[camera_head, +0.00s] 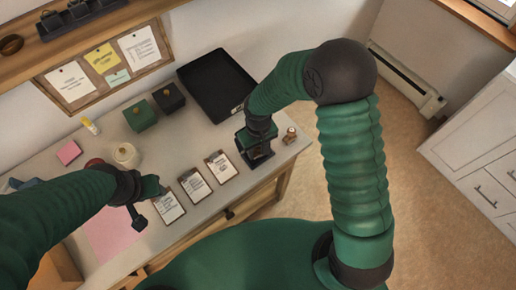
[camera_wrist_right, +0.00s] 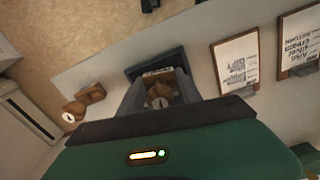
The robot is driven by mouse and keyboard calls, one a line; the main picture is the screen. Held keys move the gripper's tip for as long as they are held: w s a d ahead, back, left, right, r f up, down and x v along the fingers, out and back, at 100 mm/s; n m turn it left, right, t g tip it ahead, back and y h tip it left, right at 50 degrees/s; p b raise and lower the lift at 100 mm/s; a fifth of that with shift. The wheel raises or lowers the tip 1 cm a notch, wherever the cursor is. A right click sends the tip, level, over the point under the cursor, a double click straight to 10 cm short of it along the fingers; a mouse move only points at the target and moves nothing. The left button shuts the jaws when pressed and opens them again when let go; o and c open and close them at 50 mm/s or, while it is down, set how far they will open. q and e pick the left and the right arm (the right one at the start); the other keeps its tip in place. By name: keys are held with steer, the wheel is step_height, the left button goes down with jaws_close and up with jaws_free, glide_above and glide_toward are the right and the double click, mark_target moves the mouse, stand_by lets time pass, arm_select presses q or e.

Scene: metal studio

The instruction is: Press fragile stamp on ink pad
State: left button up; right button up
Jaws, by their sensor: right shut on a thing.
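My right gripper (camera_head: 257,150) points down near the table's right front edge. In the right wrist view my right gripper (camera_wrist_right: 160,100) is shut on a stamp with a wooden knob (camera_wrist_right: 159,92); its pale label (camera_wrist_right: 158,73) is too small to read. A dark, flat ink pad (camera_wrist_right: 147,67) shows just behind the stamp. Whether stamp and pad touch is hidden. A second wooden stamp (camera_head: 290,134) stands to the right of the gripper, also in the wrist view (camera_wrist_right: 88,98). My left gripper (camera_head: 146,203) is open and empty above the table's left part.
Three small clipboards (camera_head: 196,184) lie in a row left of the right gripper. A black tray (camera_head: 217,84) lies behind. A green box (camera_head: 140,115), a black box (camera_head: 168,97), a cream round object (camera_head: 126,154) and pink notes (camera_head: 69,152) stand or lie further left.

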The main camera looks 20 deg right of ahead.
steer(key=shift+d, duration=0.15)
step_height(320, 180, up, 7)
steer(key=p, duration=0.6)
steer(key=shift+r+p, duration=0.1)
steer(key=shift+p, duration=0.25)
